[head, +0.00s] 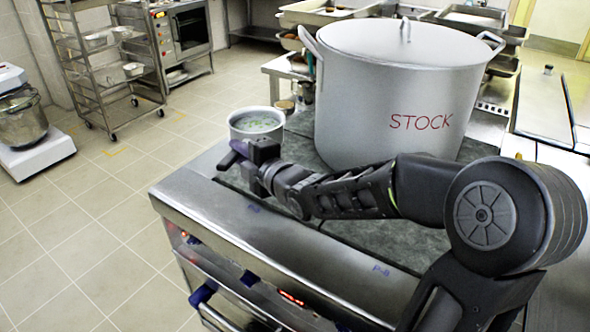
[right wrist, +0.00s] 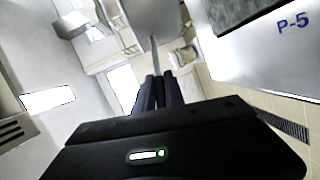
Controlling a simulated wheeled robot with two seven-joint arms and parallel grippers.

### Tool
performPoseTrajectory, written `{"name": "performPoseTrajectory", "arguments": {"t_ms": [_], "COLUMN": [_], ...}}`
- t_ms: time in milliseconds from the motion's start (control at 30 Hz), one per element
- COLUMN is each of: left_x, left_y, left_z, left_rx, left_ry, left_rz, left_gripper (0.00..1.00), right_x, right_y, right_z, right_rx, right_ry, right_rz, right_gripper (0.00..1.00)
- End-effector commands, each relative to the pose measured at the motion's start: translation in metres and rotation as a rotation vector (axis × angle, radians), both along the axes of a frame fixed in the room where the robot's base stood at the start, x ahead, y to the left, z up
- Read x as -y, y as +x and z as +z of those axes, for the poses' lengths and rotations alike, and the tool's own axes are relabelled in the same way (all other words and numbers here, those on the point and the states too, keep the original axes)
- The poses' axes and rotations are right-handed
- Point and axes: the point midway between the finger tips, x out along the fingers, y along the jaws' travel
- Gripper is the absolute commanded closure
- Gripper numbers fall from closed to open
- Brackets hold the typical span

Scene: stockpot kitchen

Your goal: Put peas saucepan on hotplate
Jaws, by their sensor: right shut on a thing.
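The peas saucepan (head: 257,124) is a small metal pan with green peas in liquid, beside the left rim of the big pot. My right gripper (head: 236,153) is just in front of it, shut on its handle. In the right wrist view the fingers (right wrist: 157,90) close on a thin metal handle (right wrist: 154,56), with part of the pan (right wrist: 151,17) beyond. The grey hotplate (head: 371,242) tops the steel range. The saucepan is level at the hotplate's far left corner; I cannot tell whether it touches the surface. My left gripper is not in view.
A large lidded stockpot (head: 385,105) marked STOCK stands on the back of the range, close right of the saucepan. Small containers (head: 285,106) stand behind the saucepan. The front hotplate area is bare under my right arm. A wire rack (head: 100,75) stands at the far left.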

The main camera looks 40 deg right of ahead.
Motion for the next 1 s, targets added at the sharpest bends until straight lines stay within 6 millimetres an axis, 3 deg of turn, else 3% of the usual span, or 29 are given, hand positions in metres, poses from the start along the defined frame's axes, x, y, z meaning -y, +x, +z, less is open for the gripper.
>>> {"name": "performPoseTrajectory", "arguments": {"t_ms": [167, 567, 1000], "left_x": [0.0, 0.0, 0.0], "left_y": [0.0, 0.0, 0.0], "left_z": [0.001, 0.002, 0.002], "left_rx": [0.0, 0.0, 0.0], "left_ry": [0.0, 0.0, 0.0], "left_rz": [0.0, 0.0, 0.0], "left_gripper": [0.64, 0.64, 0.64], "right_x": [0.0, 0.0, 0.0], "right_y": [0.001, 0.001, 0.001], "right_z": [0.0, -0.056, -0.064], "right_rx": [0.007, 0.005, 0.007], "right_ry": [-0.004, -0.003, -0.004], "right_rz": [0.001, 0.002, 0.001], "right_gripper": [1.0, 1.0, 1.0]}}
